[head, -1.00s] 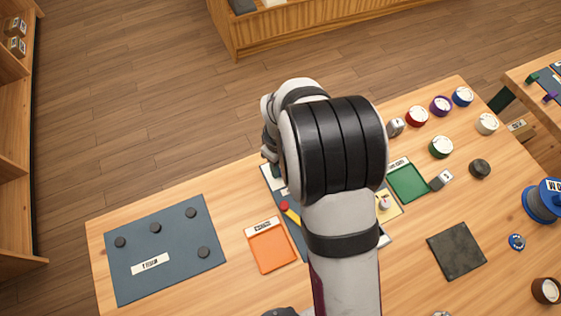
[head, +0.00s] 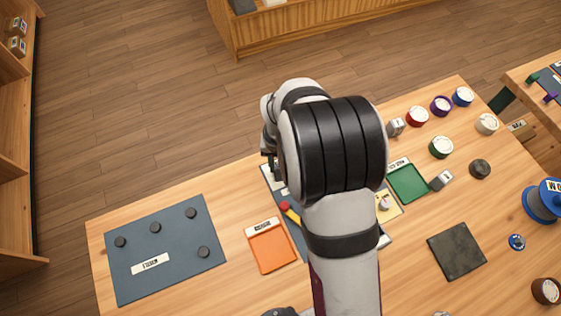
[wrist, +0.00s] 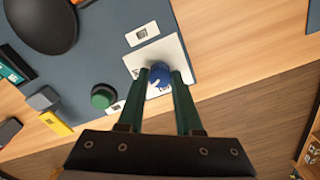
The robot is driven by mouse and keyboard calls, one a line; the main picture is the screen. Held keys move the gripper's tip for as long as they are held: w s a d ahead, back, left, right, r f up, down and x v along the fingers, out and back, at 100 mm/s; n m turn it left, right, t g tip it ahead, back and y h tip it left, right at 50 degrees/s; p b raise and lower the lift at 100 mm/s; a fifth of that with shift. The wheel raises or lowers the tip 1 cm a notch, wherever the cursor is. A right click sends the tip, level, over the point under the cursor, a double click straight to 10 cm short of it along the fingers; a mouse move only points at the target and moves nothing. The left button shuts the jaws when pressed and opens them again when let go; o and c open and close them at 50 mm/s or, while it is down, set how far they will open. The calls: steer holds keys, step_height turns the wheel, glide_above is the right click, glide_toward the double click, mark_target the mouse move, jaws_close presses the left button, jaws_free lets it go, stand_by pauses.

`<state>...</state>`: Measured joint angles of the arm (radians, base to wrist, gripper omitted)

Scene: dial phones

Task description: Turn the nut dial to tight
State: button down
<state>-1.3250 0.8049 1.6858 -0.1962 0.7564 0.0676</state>
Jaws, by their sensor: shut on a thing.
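In the wrist view, a blue dial knob (wrist: 160,80) stands on a white plate (wrist: 176,50) with small markings too small to read. The green fingers of my gripper (wrist: 161,78) are on either side of the knob and shut on it. A tag (wrist: 142,34) with a small symbol lies beside the plate. I cannot read whether this is the nut dial or which mark it points to. In the head view my arm hides the dial, and only a bit of my gripper (head: 268,163) shows at the arm's left.
Near the dial are a green knob (wrist: 103,96), a yellow block (wrist: 56,122) and a large dark rounded object (wrist: 40,22). On the table are an orange tray (head: 271,252), a green tray (head: 407,184), a blue-grey mat (head: 180,245) with dark pucks, and several coloured round tins at right.

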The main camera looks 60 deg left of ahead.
steer(key=shift+m, duration=1.6)
steer(key=c, duration=0.6)
jaws_free()
step_height(320, 180, up, 16)
steer(key=shift+f, duration=0.1)
